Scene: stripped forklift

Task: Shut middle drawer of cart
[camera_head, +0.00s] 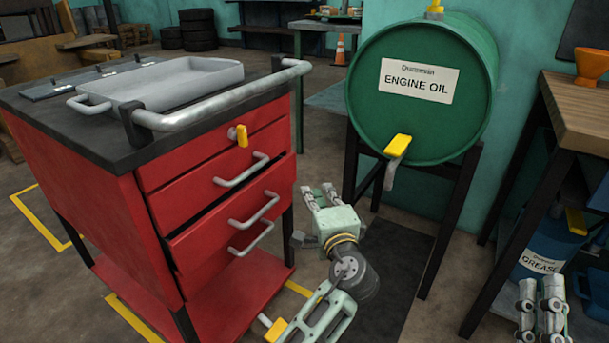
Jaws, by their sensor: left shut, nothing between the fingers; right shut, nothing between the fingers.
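The red cart (140,215) stands at the left with a black top. A yellow-tabbed lock (238,135) sits high on its front. The top drawer (195,187) looks closed. Below it the middle drawer (203,243) stands a little proud, with a dark gap along its upper edge and a grey handle (256,211). Another handle (252,240) shows just below; I cannot tell clearly where its drawer front begins. My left gripper (318,190) is shut and empty, just right of the drawer fronts and apart from them. My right gripper (538,286) is shut and empty at the lower right.
A grey tray (190,84) and a push bar (225,98) are on the cart top. A green engine oil drum (410,125) on a black stand is behind my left gripper. A workbench (580,110) and blue grease drum (540,245) are at the right.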

